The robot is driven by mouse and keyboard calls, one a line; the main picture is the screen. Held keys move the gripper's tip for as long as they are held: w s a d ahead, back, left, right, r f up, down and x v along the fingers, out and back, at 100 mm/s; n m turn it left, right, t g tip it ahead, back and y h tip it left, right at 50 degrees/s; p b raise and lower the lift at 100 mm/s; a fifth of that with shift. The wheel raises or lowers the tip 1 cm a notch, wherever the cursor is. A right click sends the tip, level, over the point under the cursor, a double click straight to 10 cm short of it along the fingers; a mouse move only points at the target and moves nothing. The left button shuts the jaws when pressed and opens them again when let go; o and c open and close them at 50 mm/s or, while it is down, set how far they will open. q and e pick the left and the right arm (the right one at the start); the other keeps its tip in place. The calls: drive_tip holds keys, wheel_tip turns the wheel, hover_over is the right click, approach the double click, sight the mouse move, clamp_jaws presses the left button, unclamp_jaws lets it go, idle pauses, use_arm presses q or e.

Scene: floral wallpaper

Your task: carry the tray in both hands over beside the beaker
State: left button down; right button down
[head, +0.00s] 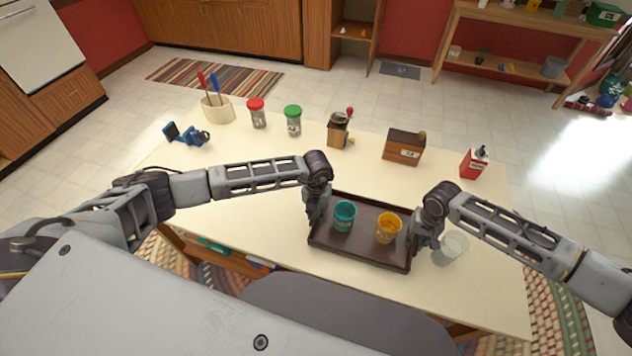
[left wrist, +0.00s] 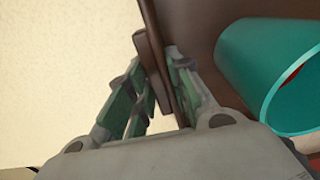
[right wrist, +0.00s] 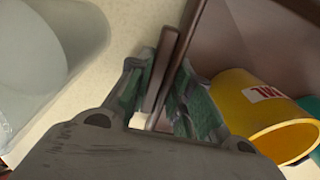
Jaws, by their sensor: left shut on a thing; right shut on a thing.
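The dark brown tray (head: 357,252) is at the front middle of the cream table. A teal cup (head: 344,216) and a yellow cup (head: 387,228) stand in it. My left gripper (head: 313,218) is shut on the tray's left side; the left wrist view shows its fingers around the tray's handle (left wrist: 152,72). My right gripper (head: 418,243) is shut on the tray's right side, with the handle (right wrist: 160,72) between its fingers in the right wrist view.
A blue object (head: 187,134) lies at the back left. The table behind the tray is clear.

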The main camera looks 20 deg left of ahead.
use_arm(q)
drive_tip(key=shift+a+f+b, duration=0.15)
drive_tip(key=shift+f+b, duration=0.25)
drive_tip(key=shift+f, duration=0.05)
use_arm(e)
drive_tip(key=shift+d+f, duration=0.15)
drive_tip(key=shift+f, duration=0.3)
use_arm(q)
drive_tip(key=c, duration=1.6)
unclamp_jaws()
use_arm(e)
drive_tip(key=c, duration=1.6)
unclamp_jaws()
use_arm(q)
drive_tip(key=o, duration=0.3)
use_arm(e)
drive_tip(key=o, duration=0.3)
use_arm(q)
drive_tip(key=shift+r, duration=0.1)
drive_tip(key=shift+r, duration=5.9)
use_arm(e)
drive_tip(key=shift+r, duration=0.1)
drive_tip(key=shift+r, duration=5.95)
use_arm(q)
drive_tip(key=shift+s, duration=0.15)
use_arm(e)
drive_tip(key=shift+s+f, duration=0.1)
drive_tip(key=shift+s, duration=0.05)
